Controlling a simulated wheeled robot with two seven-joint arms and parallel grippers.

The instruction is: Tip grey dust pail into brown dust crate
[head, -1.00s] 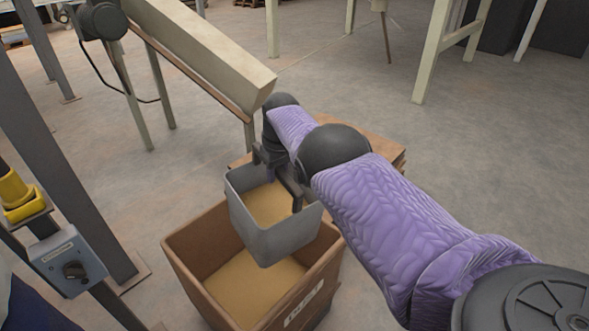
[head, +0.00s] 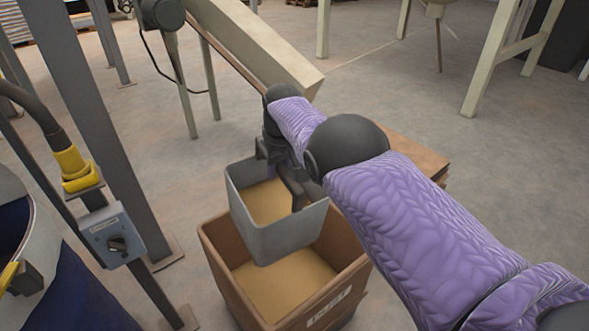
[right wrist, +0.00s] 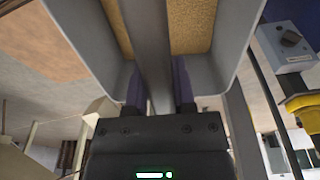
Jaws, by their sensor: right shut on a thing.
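The grey dust pail (head: 281,236) hangs over the brown dust crate (head: 233,278) in the head view. It looks upright and holds tan dust. The crate stands on the floor with tan dust inside and a label on its front. My right gripper (head: 287,178) is at the pail's far side, shut on its handle bar. In the right wrist view the gripper's fingers (right wrist: 158,88) close on the grey bar that runs across the pail's top (right wrist: 82,50). My left gripper is in neither view.
A sloping chute (head: 255,47) comes down behind the pail. A brown board (head: 415,158) lies behind my right arm. Open floor (head: 420,110) spreads at the right.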

